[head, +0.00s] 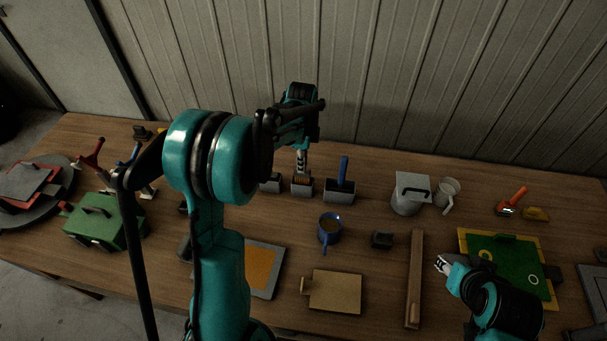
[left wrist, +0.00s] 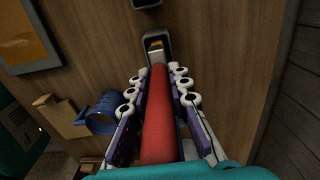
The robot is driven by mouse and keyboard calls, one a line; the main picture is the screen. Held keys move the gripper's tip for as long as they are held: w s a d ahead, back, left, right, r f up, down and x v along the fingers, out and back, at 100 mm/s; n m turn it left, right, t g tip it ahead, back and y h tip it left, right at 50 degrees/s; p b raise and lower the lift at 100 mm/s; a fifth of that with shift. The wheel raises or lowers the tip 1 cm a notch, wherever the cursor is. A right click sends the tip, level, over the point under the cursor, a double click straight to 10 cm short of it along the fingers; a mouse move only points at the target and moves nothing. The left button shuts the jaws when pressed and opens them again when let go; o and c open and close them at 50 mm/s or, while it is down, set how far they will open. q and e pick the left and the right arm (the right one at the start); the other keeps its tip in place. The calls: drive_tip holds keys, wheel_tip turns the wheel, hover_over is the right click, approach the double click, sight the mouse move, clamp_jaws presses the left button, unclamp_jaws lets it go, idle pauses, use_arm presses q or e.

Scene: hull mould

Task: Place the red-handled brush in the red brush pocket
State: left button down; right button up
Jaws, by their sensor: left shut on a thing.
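The red-handled brush (left wrist: 160,115) lies lengthwise between the fingers of my left gripper (left wrist: 160,85) in the left wrist view, and the gripper is shut on its handle. Its pale lower end lines up with a dark-rimmed pocket (left wrist: 146,42); I cannot tell how deep it sits. In the head view my left gripper (head: 301,165) points down just above the middle pocket (head: 302,191), and the brush is mostly hidden. The pocket's colour mark is not clear. My right gripper (head: 441,264) is at the lower right, away from the brush; its opening is unclear.
A pocket with a blue-handled brush (head: 344,168) stands to the right, and another pocket (head: 270,187) to the left. A blue mug (head: 329,230), a tan board (head: 335,291) and a grey container (head: 405,205) are nearby. A wooden bar (head: 414,280) lies left of the right gripper.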

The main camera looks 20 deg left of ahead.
sight(304, 180)
use_arm(q)
wheel_tip(304, 180, down, 3)
drive_tip(key=shift+d+f+b, duration=0.1)
drive_tip(key=shift+f+b, duration=0.05)
drive_tip(key=shift+b, duration=0.35)
drive_tip(key=shift+f, duration=0.3)
drive_tip(key=shift+f, duration=0.15)
drive_tip(key=c, duration=1.4)
unclamp_jaws()
